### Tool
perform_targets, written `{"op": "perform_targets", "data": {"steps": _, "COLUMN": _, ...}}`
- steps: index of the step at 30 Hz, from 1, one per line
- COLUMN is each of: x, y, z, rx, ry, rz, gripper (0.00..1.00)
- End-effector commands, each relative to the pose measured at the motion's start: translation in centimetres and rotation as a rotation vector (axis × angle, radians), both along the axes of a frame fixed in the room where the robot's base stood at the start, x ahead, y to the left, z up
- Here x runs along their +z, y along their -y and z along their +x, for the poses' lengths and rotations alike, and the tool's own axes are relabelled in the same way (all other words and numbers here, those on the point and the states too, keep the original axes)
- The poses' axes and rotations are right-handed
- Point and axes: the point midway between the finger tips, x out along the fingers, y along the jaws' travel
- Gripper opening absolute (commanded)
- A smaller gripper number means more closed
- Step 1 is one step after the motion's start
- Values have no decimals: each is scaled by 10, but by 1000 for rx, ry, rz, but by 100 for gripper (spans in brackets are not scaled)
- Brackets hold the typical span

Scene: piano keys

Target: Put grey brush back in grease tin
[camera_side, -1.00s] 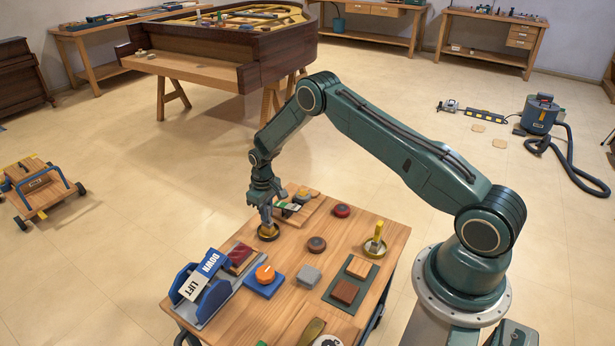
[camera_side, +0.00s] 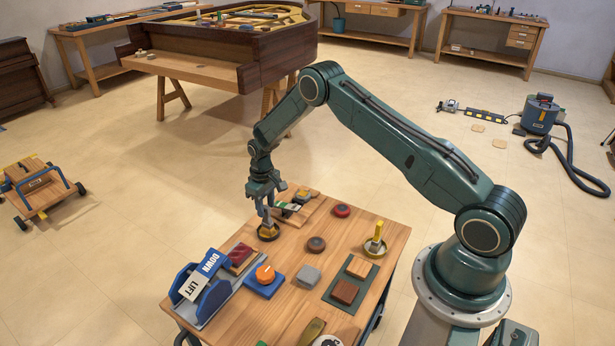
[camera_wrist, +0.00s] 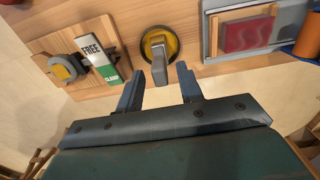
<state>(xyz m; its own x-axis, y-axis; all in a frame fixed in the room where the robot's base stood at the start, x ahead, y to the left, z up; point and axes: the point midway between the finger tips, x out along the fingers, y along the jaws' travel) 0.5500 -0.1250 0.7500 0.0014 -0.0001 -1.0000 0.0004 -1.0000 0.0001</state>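The grey brush (camera_wrist: 159,66) stands in the round dark-rimmed grease tin (camera_wrist: 173,42), its grey handle pointing up toward the wrist camera. In the side view the tin (camera_side: 268,233) sits near the far left edge of the wooden table, and the brush is mostly hidden by my fingers. My gripper (camera_side: 266,210) is just above the tin. In the wrist view my gripper (camera_wrist: 160,70) is open, with one finger on each side of the brush handle and a gap to both. Nothing is held.
A board with a FREE/CLAMP lever (camera_wrist: 92,50) lies close beside the tin. A second tin with a yellow brush (camera_side: 376,240) stands at the right. A DOWN/LIFT rocker (camera_side: 200,280), an orange-knobbed blue block (camera_side: 264,280) and round pads (camera_side: 316,244) occupy the table.

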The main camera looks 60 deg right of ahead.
Motion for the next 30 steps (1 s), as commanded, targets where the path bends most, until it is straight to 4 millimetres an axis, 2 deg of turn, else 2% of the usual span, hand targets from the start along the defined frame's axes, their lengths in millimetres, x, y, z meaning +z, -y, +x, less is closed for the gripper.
{"op": "perform_targets", "data": {"steps": 9, "x": 53, "y": 0, "z": 1, "rx": 0, "ry": 3, "rz": -1, "gripper": 37}}
{"op": "perform_targets", "data": {"steps": 15, "x": 79, "y": 0, "z": 0, "rx": 0, "ry": 0, "rz": 0, "gripper": 37}}
{"op": "perform_targets", "data": {"steps": 21, "x": 91, "y": 0, "z": 0, "rx": 0, "ry": -1, "rz": 0, "gripper": 37}}
{"op": "perform_targets", "data": {"steps": 30, "x": 93, "y": 0, "z": -1, "rx": 0, "ry": -1, "rz": 0, "gripper": 37}}
